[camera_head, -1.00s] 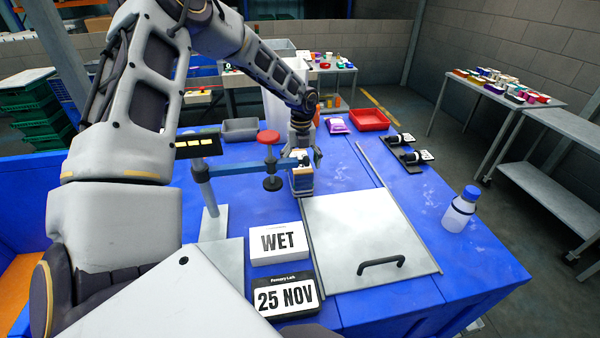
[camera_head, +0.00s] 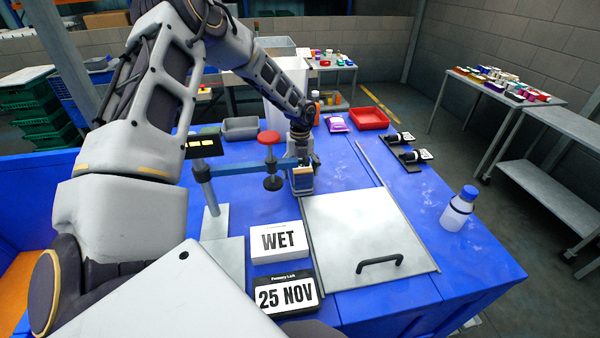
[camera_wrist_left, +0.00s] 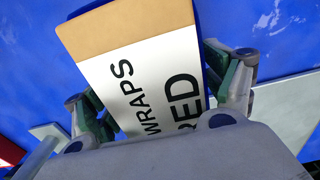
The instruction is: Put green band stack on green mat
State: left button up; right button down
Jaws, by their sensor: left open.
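My left gripper (camera_head: 302,168) is open, low over the blue table behind the clamp stand. Its fingers stand on either side of a box or stack with a tan end and a white label (camera_wrist_left: 140,75), also seen in the head view (camera_head: 303,186). The label reads "WRAPS" and part of another word. In the left wrist view the gripper (camera_wrist_left: 172,105) hides the near end of it. I see no green band on it, and I cannot tell whether the fingers touch it. No green mat can be made out. My right gripper is not in view.
A clamp stand with a red knob (camera_head: 269,138) is close left of the gripper. A bottle (camera_head: 459,210) and red tray (camera_head: 369,119) stand right.

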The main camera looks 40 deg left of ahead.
pick_arm(q)
jog(key=shift+c, duration=0.3)
jog(key=c, duration=1.4)
jog(key=shift+w+r, duration=0.1)
jog(key=shift+c, duration=0.2)
